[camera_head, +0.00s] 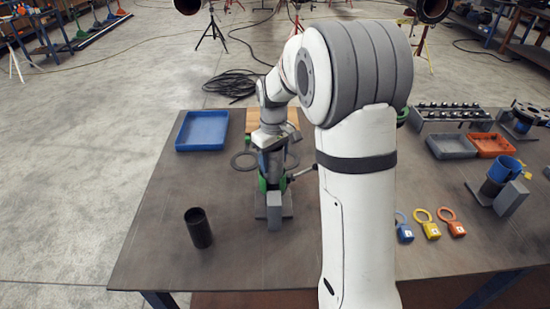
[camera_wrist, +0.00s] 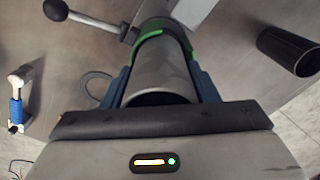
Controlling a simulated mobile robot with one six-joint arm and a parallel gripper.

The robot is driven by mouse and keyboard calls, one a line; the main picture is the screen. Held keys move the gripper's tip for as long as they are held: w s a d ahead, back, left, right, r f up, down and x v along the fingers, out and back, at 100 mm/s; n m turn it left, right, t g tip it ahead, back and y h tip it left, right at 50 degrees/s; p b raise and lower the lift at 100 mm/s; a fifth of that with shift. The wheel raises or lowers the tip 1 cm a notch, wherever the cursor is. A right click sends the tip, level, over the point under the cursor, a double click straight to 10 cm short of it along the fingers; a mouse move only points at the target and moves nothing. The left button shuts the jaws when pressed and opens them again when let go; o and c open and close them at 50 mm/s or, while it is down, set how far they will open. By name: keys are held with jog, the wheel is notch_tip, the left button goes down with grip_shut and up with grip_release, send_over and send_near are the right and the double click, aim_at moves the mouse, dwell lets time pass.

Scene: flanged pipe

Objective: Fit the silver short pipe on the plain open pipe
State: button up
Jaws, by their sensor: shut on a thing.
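In the wrist view, my gripper (camera_wrist: 162,76) has its blue fingers on both sides of a grey, silver-looking short pipe (camera_wrist: 163,62), its open end facing the camera. The pipe's far end meets a green clamp (camera_wrist: 172,27) with a black-knobbed lever; whether it sits around or only against another pipe there is hidden. In the head view, my gripper (camera_head: 270,158) points down over the green clamp (camera_head: 263,184) on its grey base plate (camera_head: 288,211). A dark open pipe (camera_head: 199,230) stands upright, apart, at left front; it also shows in the wrist view (camera_wrist: 283,50).
A blue tray (camera_head: 203,131) lies at the back left. The table (camera_head: 165,255) is clear around the dark pipe.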

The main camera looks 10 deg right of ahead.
dwell(0.3)
jog(key=o, duration=1.3)
notch_tip(320, 180, up, 8)
jog(key=shift+f+b, duration=0.25)
jog(key=shift+b, duration=0.1)
notch_tip(320, 180, up, 9)
jog(key=p, duration=0.7)
jog(key=shift+r, duration=0.1)
